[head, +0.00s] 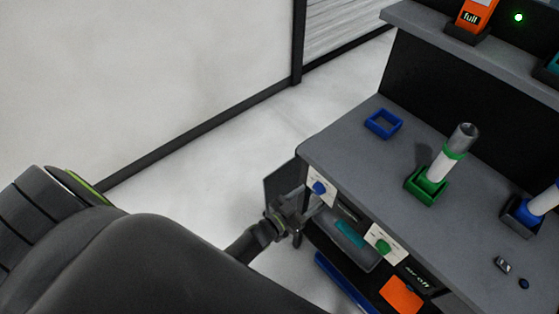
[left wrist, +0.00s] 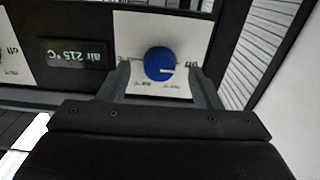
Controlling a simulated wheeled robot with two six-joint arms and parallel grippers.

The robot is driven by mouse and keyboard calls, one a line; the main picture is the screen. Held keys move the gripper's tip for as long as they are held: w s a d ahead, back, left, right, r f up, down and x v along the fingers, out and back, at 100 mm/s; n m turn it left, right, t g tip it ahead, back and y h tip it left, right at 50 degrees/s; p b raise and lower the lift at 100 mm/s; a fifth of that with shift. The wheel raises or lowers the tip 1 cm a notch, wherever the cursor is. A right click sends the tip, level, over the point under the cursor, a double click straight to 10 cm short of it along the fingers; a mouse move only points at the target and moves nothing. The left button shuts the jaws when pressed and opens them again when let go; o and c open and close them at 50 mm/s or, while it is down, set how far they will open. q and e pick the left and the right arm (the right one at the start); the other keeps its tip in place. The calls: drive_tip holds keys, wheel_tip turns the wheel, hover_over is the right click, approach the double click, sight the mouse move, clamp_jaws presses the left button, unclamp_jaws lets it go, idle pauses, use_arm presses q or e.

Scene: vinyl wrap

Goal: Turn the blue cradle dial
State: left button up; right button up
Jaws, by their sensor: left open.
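The blue dial (head: 319,187) sits on a white plate on the front face of the bench, near its left corner. In the left wrist view the blue dial (left wrist: 158,64) is round with a white pointer mark directed to the right. My left gripper (head: 310,205) is open in front of the dial. In the left wrist view its two fingers (left wrist: 160,78) stand on either side of the dial's lower part; I cannot tell whether they touch it. My right gripper is not in view.
A green dial (head: 384,246) is on the same front face, with a display (left wrist: 75,54) reading "air 215 °C" between the dials.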

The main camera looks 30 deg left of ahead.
use_arm(q)
drive_tip(key=v, duration=1.5)
drive_tip(key=shift+b, duration=0.45)
drive_tip(key=s+a+f+n+g+y, duration=0.25)
drive_tip(key=s+a+f+g, duration=0.2)
drive_tip(key=f, duration=0.45)
drive_tip(key=s+a+f+n+g+y, duration=0.1)
drive_tip(key=s+a+f+g+y, duration=0.25)
drive_tip(key=s+f, duration=0.45)
drive_tip(key=s+a+f+g+y, duration=0.1)
drive_tip(key=s+f+g, duration=0.6)
drive_tip(key=s, duration=0.8)
wheel_tip(320, 180, down, 3)
drive_tip(key=shift+s+f+n+g, duration=0.1)
drive_tip(key=shift+s+n+g, duration=0.15)
drive_tip(key=shift+n+g, duration=0.2)
drive_tip(key=shift+w, duration=0.15)
